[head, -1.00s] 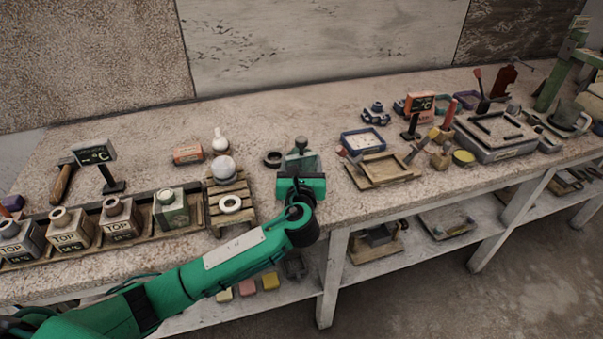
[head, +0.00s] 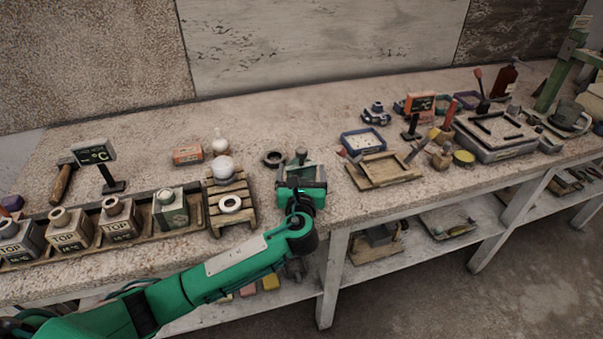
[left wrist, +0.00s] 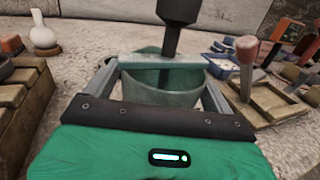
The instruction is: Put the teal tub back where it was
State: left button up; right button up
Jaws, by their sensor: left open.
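The teal tub (head: 314,169) stands near the front edge of the bench, just beyond my left gripper (head: 301,178), which partly hides it. In the left wrist view the tub (left wrist: 150,84) lies between the two spread fingers of my left gripper (left wrist: 163,80). The gripper is open, and I cannot tell whether either finger touches the tub's wall. A dark handle (left wrist: 173,35) rises upright at the tub; its lower end is hidden by the tub's near wall. My right gripper is out of view.
A wooden slatted rack (head: 240,190) with a white ball (head: 223,168) and a white ring (head: 230,204) stands close on the left. A dark ring (head: 273,158) lies behind. A wooden tray (head: 383,170) and a blue tray (head: 362,141) are on the right. Bench between is mostly clear.

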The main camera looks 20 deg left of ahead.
pick_arm(q)
jog(key=v, duration=1)
jog(key=shift+s+b, duration=0.25)
jog(key=shift+b, duration=0.1)
jog(key=shift+v, duration=0.8)
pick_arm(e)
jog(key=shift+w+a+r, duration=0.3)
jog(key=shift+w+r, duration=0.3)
pick_arm(q)
jog(key=shift+r, duration=0.1)
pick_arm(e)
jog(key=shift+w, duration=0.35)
